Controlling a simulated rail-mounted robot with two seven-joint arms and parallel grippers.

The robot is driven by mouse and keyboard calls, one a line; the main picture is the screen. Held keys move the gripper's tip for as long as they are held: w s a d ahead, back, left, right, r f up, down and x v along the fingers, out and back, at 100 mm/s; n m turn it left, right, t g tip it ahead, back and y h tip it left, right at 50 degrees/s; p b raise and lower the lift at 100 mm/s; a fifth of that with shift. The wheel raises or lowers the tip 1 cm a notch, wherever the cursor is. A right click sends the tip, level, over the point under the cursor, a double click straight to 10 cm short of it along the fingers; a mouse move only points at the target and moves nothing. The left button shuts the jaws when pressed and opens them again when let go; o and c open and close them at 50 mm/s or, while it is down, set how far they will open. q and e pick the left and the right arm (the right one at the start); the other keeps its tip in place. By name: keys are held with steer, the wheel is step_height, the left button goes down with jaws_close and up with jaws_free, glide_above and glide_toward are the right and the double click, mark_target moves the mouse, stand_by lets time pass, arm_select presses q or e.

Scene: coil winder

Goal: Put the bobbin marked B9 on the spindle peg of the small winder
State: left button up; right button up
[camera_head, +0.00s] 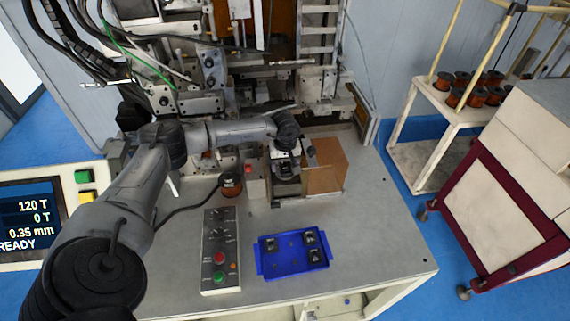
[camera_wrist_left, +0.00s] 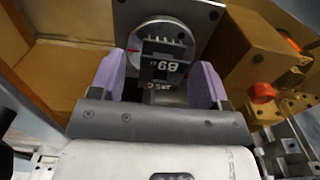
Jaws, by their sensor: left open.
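The bobbin marked B9 (camera_wrist_left: 165,68) is a small dark block with pale lettering and a row of pins. In the left wrist view it sits against the round grey faceplate (camera_wrist_left: 146,30) of the small winder, apparently on its spindle; the peg itself is hidden. My left gripper (camera_wrist_left: 159,80) is open, its two purple pads on either side of the bobbin with a visible gap at each side. In the head view my left gripper (camera_head: 284,170) reaches down into the small winder (camera_head: 326,168), beside its amber guard. My right gripper is not in view.
A blue tray (camera_head: 262,268) with a few dark bobbins lies at the table front. Left of it is a control box (camera_head: 220,240) with buttons. A copper wire spool (camera_head: 231,184) stands behind it. The large machine rises at the back. The table's right side is clear.

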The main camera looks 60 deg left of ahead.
arm_select(q)
step_height(320, 180, up, 14)
steer(key=b, duration=0.1)
stand_by(0.5)
